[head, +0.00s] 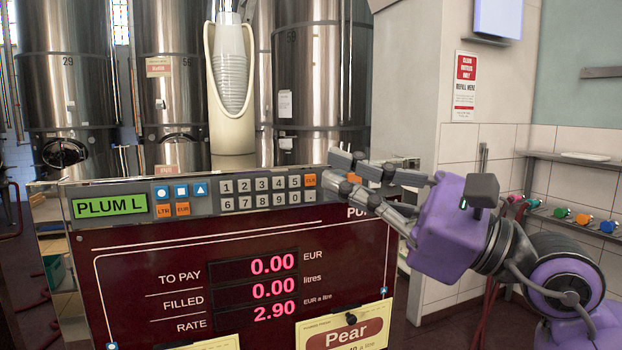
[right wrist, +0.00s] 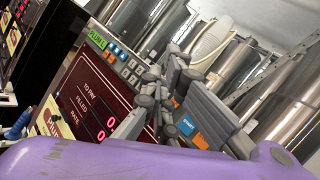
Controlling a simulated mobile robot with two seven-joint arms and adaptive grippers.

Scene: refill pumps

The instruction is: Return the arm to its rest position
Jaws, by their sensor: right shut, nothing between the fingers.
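My right gripper (head: 338,172) is shut and empty. In the head view it reaches in from the right, its fingertips in front of the right end of the pump's keypad (head: 262,190), near the orange CLR key. I cannot tell whether they touch the panel. In the right wrist view the fingers (right wrist: 160,92) lie across the pump front and hide part of the keys. The pump's green display (head: 110,206) reads PLUM L. The red screens (head: 255,288) read 0.00 to pay, 0.00 filled and rate 2.90. My left gripper is not in view.
A Pear card (head: 345,333) is at the pump's lower front. A tiled wall (head: 490,140) and a shelf with coloured caps (head: 580,218) are at the right.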

